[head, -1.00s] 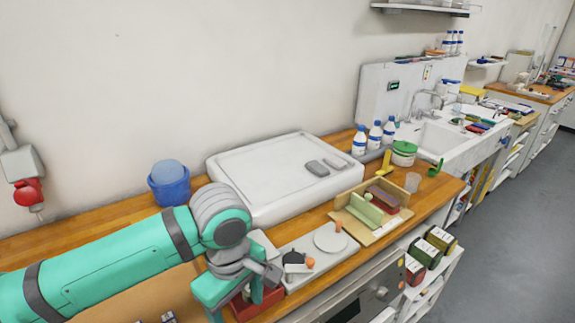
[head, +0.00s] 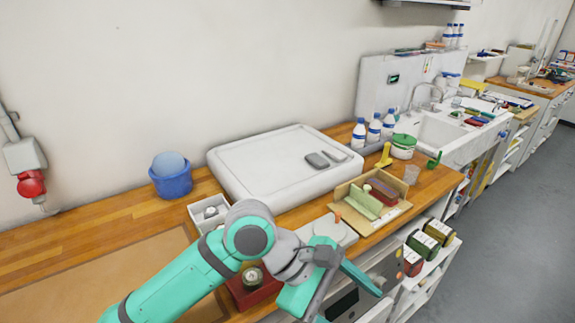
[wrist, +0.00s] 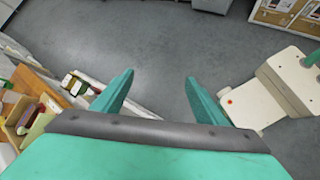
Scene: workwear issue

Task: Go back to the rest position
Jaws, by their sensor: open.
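My gripper (wrist: 156,98) is open and empty in the wrist view, its two teal fingers apart with only grey floor (wrist: 150,50) between and beyond them. In the head view my teal arm reaches from the bottom left to the counter's front edge. The gripper there hangs past that edge, in front of the drawer fronts, and its fingertips are not clear.
The wooden counter (head: 95,240) holds a white tray (head: 235,160), a blue bucket (head: 171,183), a red box (head: 262,293), a small white box (head: 200,212) and a divided wooden tray (head: 395,212). Bottles (head: 374,130) and a sink (head: 435,132) stand farther right.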

